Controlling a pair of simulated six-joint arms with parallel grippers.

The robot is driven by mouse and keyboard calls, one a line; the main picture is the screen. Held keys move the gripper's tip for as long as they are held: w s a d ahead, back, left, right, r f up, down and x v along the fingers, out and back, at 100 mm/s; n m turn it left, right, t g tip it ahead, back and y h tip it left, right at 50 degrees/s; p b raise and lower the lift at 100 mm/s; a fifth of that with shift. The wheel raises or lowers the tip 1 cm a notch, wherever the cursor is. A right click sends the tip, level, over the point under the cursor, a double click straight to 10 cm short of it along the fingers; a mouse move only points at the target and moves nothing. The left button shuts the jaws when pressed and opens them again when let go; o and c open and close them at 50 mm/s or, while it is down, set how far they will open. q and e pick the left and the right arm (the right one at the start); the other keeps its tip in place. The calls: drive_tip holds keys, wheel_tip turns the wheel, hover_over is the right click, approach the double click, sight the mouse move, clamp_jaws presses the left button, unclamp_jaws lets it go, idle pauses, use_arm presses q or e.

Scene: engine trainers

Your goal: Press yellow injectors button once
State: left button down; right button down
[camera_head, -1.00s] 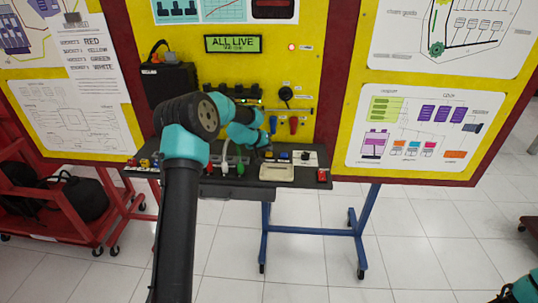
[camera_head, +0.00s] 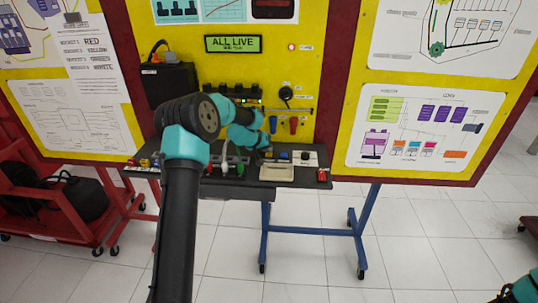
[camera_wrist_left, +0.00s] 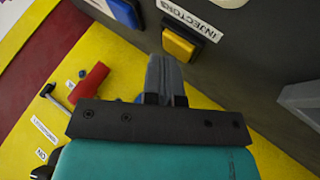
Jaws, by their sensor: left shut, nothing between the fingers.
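The yellow injectors button (camera_wrist_left: 181,43) is a square button in a dark frame beside the white INJECTORS label (camera_wrist_left: 190,18) on the dark console. My left gripper (camera_wrist_left: 164,64) is shut and empty. In the left wrist view its fingertips appear just below the button; I cannot tell whether they touch it. In the head view my left gripper (camera_head: 266,150) is over the console shelf (camera_head: 240,177), and the button there is too small and covered to make out well.
A blue button (camera_wrist_left: 124,11) is near the yellow one. Red and blue handles (camera_head: 293,125) stand on the yellow panel behind. A black knob (camera_head: 305,155) is to the right on the shelf. A lit display (camera_head: 233,44) reads ALL LIVE.

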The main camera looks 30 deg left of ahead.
use_arm(q)
drive_tip(key=shift+f, duration=0.2)
idle(0.4)
drive_tip(key=shift+r, duration=0.85)
drive_tip(key=shift+r, duration=2.5)
